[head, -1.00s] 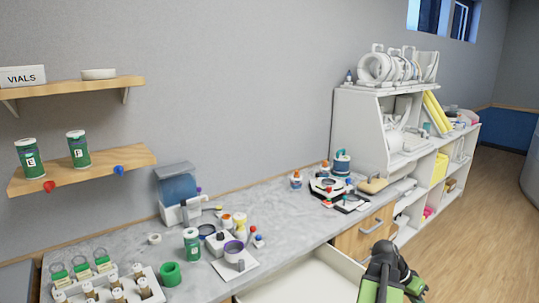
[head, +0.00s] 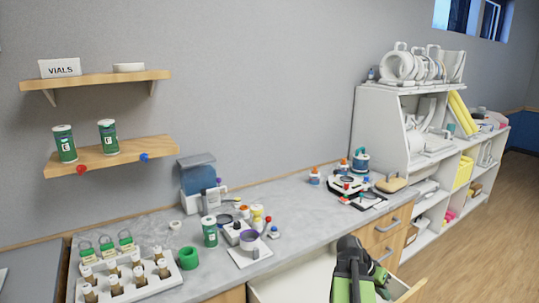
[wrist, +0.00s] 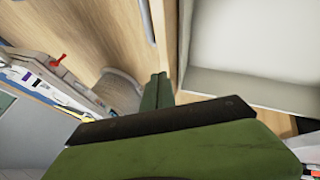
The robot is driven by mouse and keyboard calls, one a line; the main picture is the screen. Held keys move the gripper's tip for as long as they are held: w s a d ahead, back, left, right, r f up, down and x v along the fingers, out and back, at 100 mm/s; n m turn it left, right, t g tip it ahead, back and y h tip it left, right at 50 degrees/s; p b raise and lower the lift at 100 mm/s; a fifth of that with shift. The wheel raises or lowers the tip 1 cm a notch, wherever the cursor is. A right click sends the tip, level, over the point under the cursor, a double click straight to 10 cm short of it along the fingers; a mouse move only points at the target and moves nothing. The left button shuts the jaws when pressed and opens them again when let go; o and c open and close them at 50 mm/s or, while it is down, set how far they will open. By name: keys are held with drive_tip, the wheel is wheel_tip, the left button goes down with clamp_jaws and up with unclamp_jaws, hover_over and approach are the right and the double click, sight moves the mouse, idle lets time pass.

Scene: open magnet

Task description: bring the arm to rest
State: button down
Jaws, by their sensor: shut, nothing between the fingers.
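My arm's green and black end (head: 355,270) shows at the bottom right of the head view, in front of the open drawer (head: 290,277) and the drawer fronts. Its fingertips cannot be made out there. In the wrist view my gripper (wrist: 158,90) has its two green fingers pressed together, with nothing between them. The pale inside of an open drawer (wrist: 262,40) lies just right of the fingers. Wooden floor or panelling shows beyond them. I cannot tell whether the fingers touch the drawer's edge.
The grey counter (head: 300,218) holds a vial rack (head: 125,280), a green vial (head: 210,232), a blue-lidded device (head: 197,182) and small tools. Wall shelves (head: 110,155) hang at left. A white shelf unit (head: 385,125) stands at right. Open floor (head: 485,225) lies right.

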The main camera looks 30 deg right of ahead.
drive_tip(key=w+a+f+n+t+y+b, duration=0.1)
drive_tip(key=w+a+f+n+t, duration=0.15)
drive_tip(key=w+a, duration=0.7)
drive_tip(key=w+a+f+n+t+b, duration=0.1)
drive_tip(key=w+a+f+n, duration=0.15)
drive_tip(key=w+a, duration=0.7)
drive_tip(key=a+f+n+y, duration=0.1)
drive_tip(key=a+n, duration=0.4)
drive_tip(key=a, duration=1)
drive_tip(key=a+f+n+y, duration=0.1)
drive_tip(key=a+n+y, duration=0.3)
drive_tip(key=a, duration=1.1)
drive_tip(key=shift+s+a+f+n+b, duration=0.15)
drive_tip(key=shift+s+f+n+b, duration=0.15)
drive_tip(key=shift+s+n, duration=0.2)
